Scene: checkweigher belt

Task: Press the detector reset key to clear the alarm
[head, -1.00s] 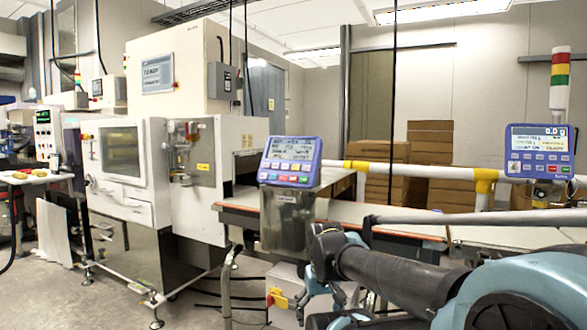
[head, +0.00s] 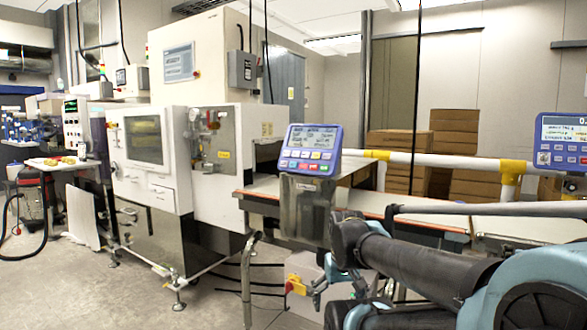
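A blue control panel (head: 310,148) with a lit screen and rows of small keys stands on a metal post by the belt, at mid-picture. Its lower row has coloured keys, red and green among them; the labels are too small to read, so I cannot tell which is the reset key. A second blue panel (head: 562,143) with a screen is cut off at the right edge. My arm reaches in from the lower right, its elbow below the first panel. What seems to be part of my gripper (head: 324,287) shows low behind the arm, apart from the panels; its fingers are unclear.
The belt (head: 420,208) runs to the right behind my arm, with a white and yellow rail (head: 455,161) above it. A large white machine (head: 205,140) stands left of the panel. Stacked cardboard boxes (head: 455,128) are behind.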

